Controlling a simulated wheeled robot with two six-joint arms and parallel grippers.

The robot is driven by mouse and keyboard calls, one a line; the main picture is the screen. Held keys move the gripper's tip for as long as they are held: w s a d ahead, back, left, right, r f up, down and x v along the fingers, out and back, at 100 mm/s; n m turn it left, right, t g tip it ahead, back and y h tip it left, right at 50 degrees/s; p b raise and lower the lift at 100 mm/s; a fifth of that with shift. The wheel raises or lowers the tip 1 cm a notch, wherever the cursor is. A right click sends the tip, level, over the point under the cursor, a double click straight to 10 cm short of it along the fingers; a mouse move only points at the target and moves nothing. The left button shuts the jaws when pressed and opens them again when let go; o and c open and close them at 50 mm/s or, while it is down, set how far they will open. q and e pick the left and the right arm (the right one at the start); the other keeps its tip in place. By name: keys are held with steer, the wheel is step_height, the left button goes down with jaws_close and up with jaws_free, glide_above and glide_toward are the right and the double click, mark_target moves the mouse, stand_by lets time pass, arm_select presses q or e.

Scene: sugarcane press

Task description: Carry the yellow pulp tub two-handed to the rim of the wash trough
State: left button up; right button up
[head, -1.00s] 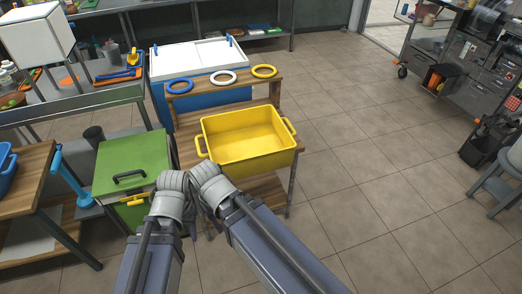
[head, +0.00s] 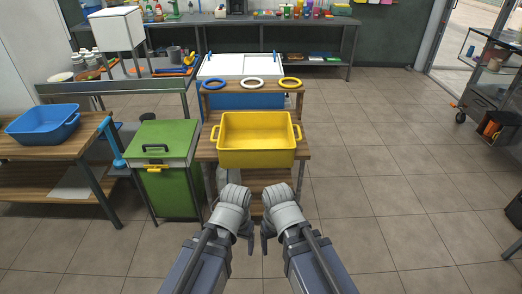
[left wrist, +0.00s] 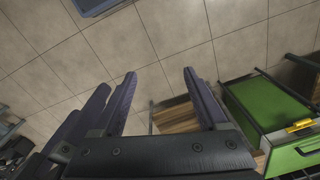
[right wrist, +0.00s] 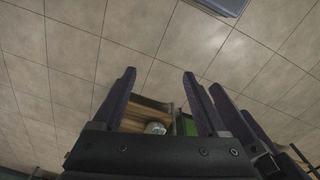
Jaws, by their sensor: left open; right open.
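The yellow pulp tub (head: 257,152) sits upright on a wooden stand (head: 206,152) in the head view, with a handle at each end. My left gripper (head: 249,246) and right gripper (head: 265,242) hang side by side in front of the stand, below and apart from the tub. Both are open and empty. The left wrist view shows spread fingers (left wrist: 160,75) over floor, and the right wrist view shows the same (right wrist: 159,75). The tub is not visible in either wrist view. I cannot tell for sure which fixture is the wash trough.
A green lidded bin (head: 165,190) stands left of the stand. Blue, white and yellow rings lie on the stand's raised back shelf (head: 233,86). Behind it is a white-topped blue chest (head: 240,66). A blue tub (head: 43,122) sits on the left table.

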arm_select(q)
steer(key=w+f+n+t+h+b, duration=0.55)
steer(key=w+f+b, duration=1.15)
steer(key=f+b, duration=0.55)
arm_select(e)
steer(key=w+f+m+t+y+b, duration=0.2)
steer(key=w+f+m+t+y, duration=0.35)
steer(key=w+f, duration=1.35)
arm_select(q)
steer(key=w+a+r+n+t+h+b, duration=0.2)
steer(key=w+r+n+t, duration=0.4)
steer(key=w+r, duration=0.4)
arm_select(e)
steer(key=w+d+r+m+t+y, duration=0.2)
steer(key=w+r+m+t, duration=0.3)
steer(key=w+t, duration=0.3)
arm_select(q)
steer(key=w+a+r+n+t+y+b, duration=0.2)
steer(key=w+a+n+t+y, duration=0.4)
steer(key=a+n, duration=0.4)
steer(key=shift+w+a+r+y, duration=0.55)
steer(key=shift+w+a+r, duration=0.1)
steer(key=shift+w+a, duration=0.5)
arm_select(e)
steer(key=w+d+r+m+t+h, duration=0.4)
steer(key=w+d+m+h, duration=0.3)
steer(key=d+m, duration=0.4)
steer(key=shift+w+d+r, duration=0.4)
steer(key=shift+w+d, duration=0.2)
steer(key=shift+w, duration=0.1)
